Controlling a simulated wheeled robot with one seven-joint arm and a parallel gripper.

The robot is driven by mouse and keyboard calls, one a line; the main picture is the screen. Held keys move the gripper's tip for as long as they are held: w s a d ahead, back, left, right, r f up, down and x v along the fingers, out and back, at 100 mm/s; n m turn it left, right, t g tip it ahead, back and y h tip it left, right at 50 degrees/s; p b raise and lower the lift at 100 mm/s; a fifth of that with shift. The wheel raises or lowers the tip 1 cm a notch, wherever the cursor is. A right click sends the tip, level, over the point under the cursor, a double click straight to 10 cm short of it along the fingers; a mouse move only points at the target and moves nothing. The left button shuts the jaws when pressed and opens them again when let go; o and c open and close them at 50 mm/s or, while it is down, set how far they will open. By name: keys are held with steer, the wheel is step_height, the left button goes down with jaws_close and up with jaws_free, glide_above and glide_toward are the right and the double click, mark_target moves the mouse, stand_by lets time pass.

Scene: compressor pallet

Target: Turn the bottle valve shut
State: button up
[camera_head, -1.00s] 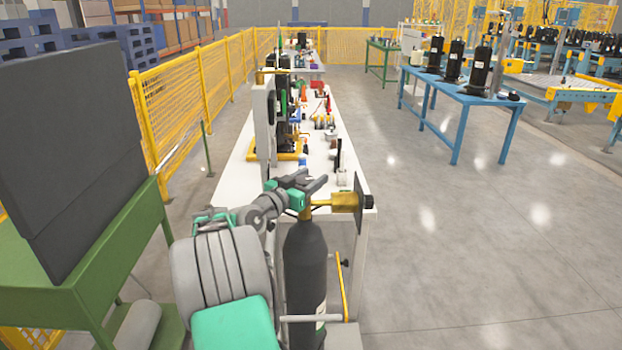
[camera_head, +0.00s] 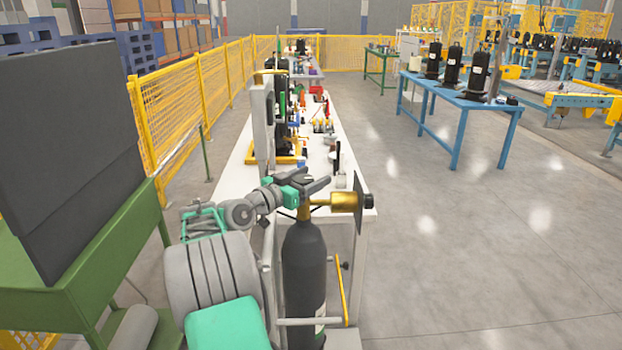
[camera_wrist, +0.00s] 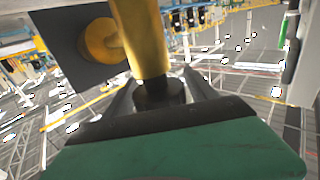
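A black gas bottle (camera_head: 305,265) stands upright at the near end of the white bench. A brass valve body (camera_head: 342,201) sits on its top, with a dark square plate (camera_head: 362,203) on its right side. My gripper (camera_head: 318,187) is at the top of the valve, seen from the side. In the wrist view the brass valve (camera_wrist: 145,45) runs down to a black knob (camera_wrist: 158,95). My dark gripper fingers (camera_wrist: 160,92) lie on either side of the knob and look spread around it. Whether they touch it is unclear.
The white bench (camera_head: 230,175) behind the bottle carries a tall grey fixture and several small parts. A green stand (camera_head: 85,270) with a dark panel is at the left. A blue table (camera_head: 455,95) with black compressors stands at the right rear. The floor at right is clear.

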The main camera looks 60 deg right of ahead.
steer(key=shift+o, duration=0.3)
steer(key=b+v, duration=0.1)
steer(key=v, duration=0.6)
steer(key=shift+a, duration=0.4)
steer(key=shift+w, duration=0.1)
